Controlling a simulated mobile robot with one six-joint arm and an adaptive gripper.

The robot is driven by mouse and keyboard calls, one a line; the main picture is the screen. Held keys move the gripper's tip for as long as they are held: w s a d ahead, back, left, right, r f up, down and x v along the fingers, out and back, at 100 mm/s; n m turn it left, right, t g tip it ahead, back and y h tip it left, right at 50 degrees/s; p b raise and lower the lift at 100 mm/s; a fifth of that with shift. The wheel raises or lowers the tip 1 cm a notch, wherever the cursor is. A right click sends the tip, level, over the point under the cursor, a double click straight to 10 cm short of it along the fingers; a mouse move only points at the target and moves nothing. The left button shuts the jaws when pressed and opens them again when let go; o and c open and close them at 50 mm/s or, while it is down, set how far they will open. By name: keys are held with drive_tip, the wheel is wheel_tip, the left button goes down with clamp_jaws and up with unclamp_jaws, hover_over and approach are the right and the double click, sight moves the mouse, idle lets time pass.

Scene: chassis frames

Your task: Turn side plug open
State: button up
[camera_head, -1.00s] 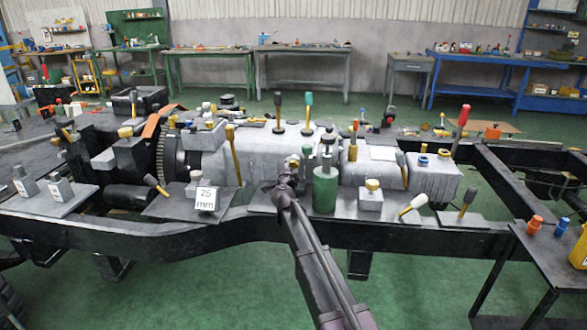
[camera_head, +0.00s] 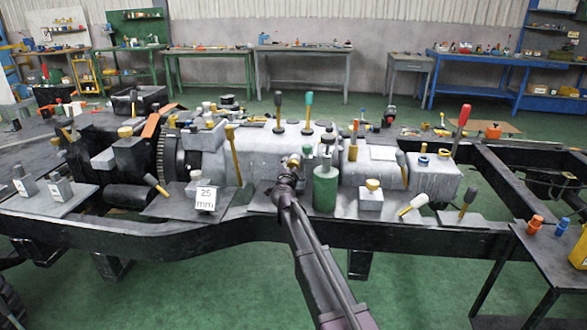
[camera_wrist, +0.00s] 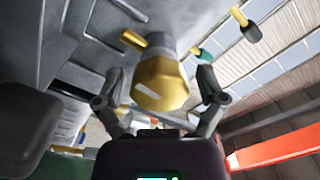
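The side plug is a gold, faceted plug (camera_wrist: 160,82) on a grey fitting in the wrist view. In the head view it shows as a small gold tip (camera_head: 294,160) on the near side of the grey housing. My gripper (camera_wrist: 160,85) has its two dark fingers apart, one on each side of the plug, with a narrow gap showing on both sides. In the head view my gripper (camera_head: 288,180) is just in front of the plug, and its fingers are small and dark there.
A green cylinder (camera_head: 325,188) stands close to the right of my gripper. A white "25 mm" sign (camera_head: 206,198) is to the left. Several levers with coloured grips rise from the housing (camera_head: 262,150).

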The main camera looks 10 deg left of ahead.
drive_tip(key=shift+d, duration=0.1)
drive_tip(key=shift+s, duration=0.2)
drive_tip(key=shift+s, duration=0.55)
drive_tip(key=s, duration=1)
drive_tip(key=shift+s+a, duration=0.25)
drive_tip(key=shift+s, duration=0.05)
drive_tip(key=shift+d+r, duration=0.1)
